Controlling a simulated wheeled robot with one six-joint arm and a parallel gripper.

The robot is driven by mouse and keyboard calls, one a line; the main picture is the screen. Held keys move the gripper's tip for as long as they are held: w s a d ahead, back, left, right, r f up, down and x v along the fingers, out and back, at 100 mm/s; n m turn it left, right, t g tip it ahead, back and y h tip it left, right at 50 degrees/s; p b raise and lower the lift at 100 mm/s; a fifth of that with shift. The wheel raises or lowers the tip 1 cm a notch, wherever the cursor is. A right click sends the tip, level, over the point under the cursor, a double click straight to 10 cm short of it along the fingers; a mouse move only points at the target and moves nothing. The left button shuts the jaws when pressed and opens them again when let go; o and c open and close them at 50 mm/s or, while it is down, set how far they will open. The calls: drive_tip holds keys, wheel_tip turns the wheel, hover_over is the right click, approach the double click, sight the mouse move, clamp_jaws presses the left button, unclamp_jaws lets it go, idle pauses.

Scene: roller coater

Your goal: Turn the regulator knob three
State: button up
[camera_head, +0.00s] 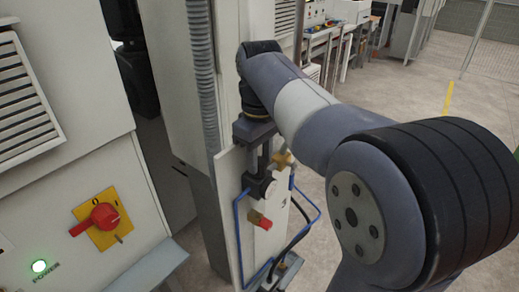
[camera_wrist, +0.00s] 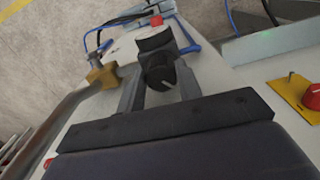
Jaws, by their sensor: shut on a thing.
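The regulator knob (camera_head: 259,187) is dark and sits on a pale panel marked with a 3. In the wrist view the knob (camera_wrist: 160,76) is black and round, with a small pale mark on its face. My gripper (camera_head: 260,172) comes down to it from above. In the wrist view my gripper (camera_wrist: 159,88) has one finger on each side of the knob and is shut on it. The arm does not hide the knob in the head view.
A brass fitting (camera_head: 284,160) is close beside the gripper. A red-handled valve (camera_head: 260,219) and blue tubing (camera_head: 238,235) lie below the knob. A red rotary switch (camera_head: 103,216) on a yellow plate is on the left cabinet. Open floor (camera_head: 420,110) lies right.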

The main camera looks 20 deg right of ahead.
sight(260, 161)
drive_tip(key=shift+w+r+n+p, duration=0.1)
drive_tip(key=shift+n+p, duration=0.85)
drive_tip(key=shift+n, duration=1.35)
drive_tip(key=o, duration=0.7)
wheel_tip(260, 161, up, 11)
drive_tip(key=shift+o, duration=0.6)
